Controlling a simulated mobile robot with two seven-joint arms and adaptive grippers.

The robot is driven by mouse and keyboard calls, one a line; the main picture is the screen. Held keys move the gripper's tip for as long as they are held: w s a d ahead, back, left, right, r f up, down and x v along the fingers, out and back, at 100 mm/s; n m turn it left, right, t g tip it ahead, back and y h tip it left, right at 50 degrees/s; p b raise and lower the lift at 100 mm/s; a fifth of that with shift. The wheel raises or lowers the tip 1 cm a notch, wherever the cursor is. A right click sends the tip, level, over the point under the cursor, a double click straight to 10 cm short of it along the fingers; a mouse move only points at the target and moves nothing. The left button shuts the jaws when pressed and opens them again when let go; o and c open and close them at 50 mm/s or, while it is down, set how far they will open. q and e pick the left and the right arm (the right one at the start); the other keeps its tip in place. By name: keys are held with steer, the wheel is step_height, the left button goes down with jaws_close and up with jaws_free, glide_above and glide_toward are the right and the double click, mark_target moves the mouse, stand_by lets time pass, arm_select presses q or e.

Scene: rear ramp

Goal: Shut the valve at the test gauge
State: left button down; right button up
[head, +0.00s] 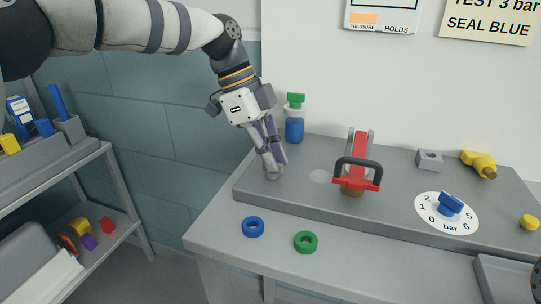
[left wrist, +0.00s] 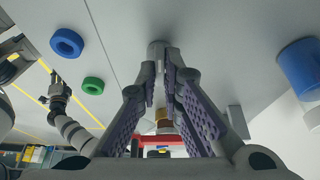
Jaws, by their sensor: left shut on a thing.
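My left gripper (head: 274,166) reaches down at the back left of the grey bench plate. Its purple-padded fingers are shut on a short grey post (head: 273,174), which also shows at the fingertips in the left wrist view (left wrist: 157,50). At the right, a blue knob (head: 451,204) sits on a white dial (head: 431,214) numbered 0 to 6 bar. A red lever clamp (head: 358,150) with a black handle stands over a brass fitting, in the middle of the plate. Which part is the gauge valve, I cannot tell. My right gripper (left wrist: 57,84) shows small in the left wrist view, its fingers unclear.
A blue-and-white bottle with a green top (head: 294,120) stands just behind my left gripper. A blue ring (head: 253,227) and a green ring (head: 305,242) lie in front of the plate. A yellow fitting (head: 479,164) and grey block (head: 429,160) are at the back right.

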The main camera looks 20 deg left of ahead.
arm_select(q)
steer(key=c, duration=1.7)
jaws_free()
steer(key=v, duration=1.2)
steer(key=shift+f, duration=0.1)
